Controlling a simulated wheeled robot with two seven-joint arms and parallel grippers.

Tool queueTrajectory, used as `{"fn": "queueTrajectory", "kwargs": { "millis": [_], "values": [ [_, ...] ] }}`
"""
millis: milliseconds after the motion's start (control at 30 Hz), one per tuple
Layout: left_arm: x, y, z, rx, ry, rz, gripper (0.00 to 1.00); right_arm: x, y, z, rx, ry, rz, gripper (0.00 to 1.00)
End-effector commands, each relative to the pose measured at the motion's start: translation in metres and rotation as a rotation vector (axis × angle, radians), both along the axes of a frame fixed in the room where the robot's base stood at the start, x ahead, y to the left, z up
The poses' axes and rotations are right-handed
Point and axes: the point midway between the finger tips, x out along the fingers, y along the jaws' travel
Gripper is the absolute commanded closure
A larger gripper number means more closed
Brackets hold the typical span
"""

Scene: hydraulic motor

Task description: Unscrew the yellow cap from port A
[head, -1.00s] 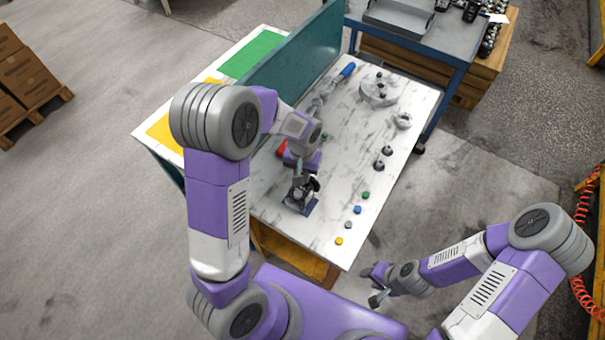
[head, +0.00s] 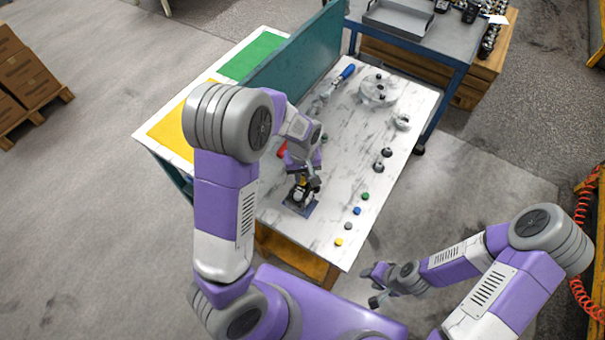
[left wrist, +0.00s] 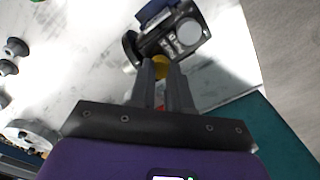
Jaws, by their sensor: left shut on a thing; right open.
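The hydraulic motor (head: 301,198), dark and grey, stands on a blue base plate near the table's front left edge. In the left wrist view the motor (left wrist: 172,38) lies just beyond my fingertips. My left gripper (left wrist: 160,68) is shut on the yellow cap (left wrist: 175,68) at the motor's side; the fingers hide part of it. In the head view my left gripper (head: 304,182) comes down over the motor, with some yellow showing there. The port lettering cannot be read. My right gripper (head: 371,287) is open and empty, off the table's front right edge.
Green (head: 365,196), blue (head: 357,210), grey (head: 348,226) and yellow (head: 339,242) small pieces lie along the right side of the marble table (head: 335,205). A round grey part (head: 378,90) and a blue-handled tool (head: 346,72) lie further back. A teal panel (head: 297,65) borders the left.

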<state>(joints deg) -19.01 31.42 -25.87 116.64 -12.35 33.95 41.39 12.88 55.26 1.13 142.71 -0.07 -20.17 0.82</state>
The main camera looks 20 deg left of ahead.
Motion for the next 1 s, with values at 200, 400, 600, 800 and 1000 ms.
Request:
{"fn": "queueTrajectory", "kwargs": {
  "millis": [200, 400, 600, 800, 1000],
  "values": [
    [-0.0004, 0.0000, -0.0004, 0.000, 0.001, -0.002, 0.64, 0.0000, 0.0000, -0.0002, 0.000, 0.000, 0.000, 0.57],
    [-0.0002, 0.0000, -0.0001, 0.000, 0.001, -0.003, 0.64, -0.0001, 0.0000, 0.0003, 0.000, 0.000, 0.000, 0.57],
    [0.0000, -0.0001, -0.0002, -0.001, 0.000, -0.071, 0.64, -0.0001, 0.0000, 0.0005, 0.000, 0.000, 0.000, 0.57],
    [-0.0003, 0.0004, -0.0005, -0.002, 0.001, -0.400, 0.64, 0.0000, 0.0000, -0.0012, 0.000, 0.000, 0.000, 0.57],
    [-0.0001, 0.0005, 0.0003, 0.000, 0.001, -0.731, 0.64, 0.0000, 0.0000, 0.0001, 0.000, 0.000, 0.000, 0.57]
  ]
}}
